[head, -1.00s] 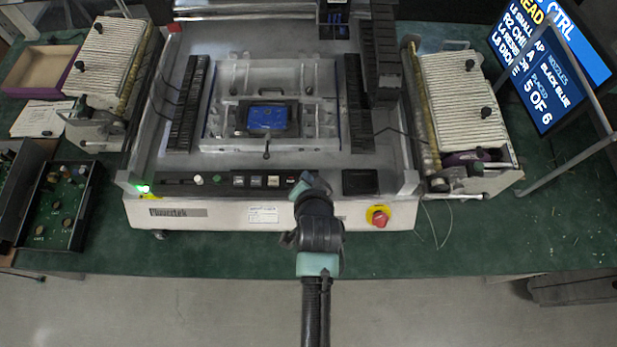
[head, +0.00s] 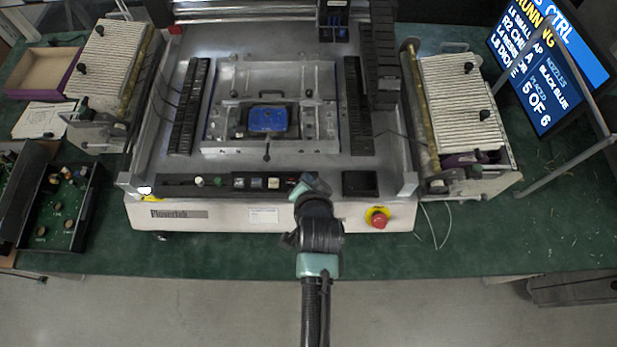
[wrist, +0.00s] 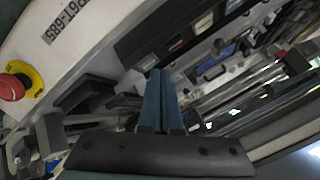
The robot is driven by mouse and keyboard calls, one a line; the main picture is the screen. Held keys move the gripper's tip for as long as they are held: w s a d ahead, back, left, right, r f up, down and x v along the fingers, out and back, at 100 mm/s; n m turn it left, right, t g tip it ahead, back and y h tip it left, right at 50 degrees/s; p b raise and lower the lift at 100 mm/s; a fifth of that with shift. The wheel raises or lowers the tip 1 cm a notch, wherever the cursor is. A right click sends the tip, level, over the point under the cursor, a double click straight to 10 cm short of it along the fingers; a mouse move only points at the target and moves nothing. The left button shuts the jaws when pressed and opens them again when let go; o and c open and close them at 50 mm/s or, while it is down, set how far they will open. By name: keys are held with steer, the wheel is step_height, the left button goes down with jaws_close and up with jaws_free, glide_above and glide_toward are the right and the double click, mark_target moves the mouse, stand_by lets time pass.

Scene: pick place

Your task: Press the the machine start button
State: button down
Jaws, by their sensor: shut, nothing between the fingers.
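The machine (head: 340,213) stands on the green bench, with a dark control strip (head: 215,186) along its front edge. Several small square buttons (head: 256,183) sit in a row on the strip; they also show in the wrist view (wrist: 203,23). My gripper (wrist: 159,73) is shut and empty, its blue fingers together with their tips at the strip near the end of the button row. I cannot tell whether they touch a button. In the head view my wrist hides the fingertips and part of the strip. The monitor (head: 548,65) reads "RUNNING".
A red emergency stop on a yellow base (head: 378,217) is right of my arm, also in the wrist view (wrist: 14,85). Feeder racks flank the machine at left (head: 110,60) and right (head: 460,100). A blue board (head: 267,119) sits in the central fixture.

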steer(key=shift+r, duration=0.35)
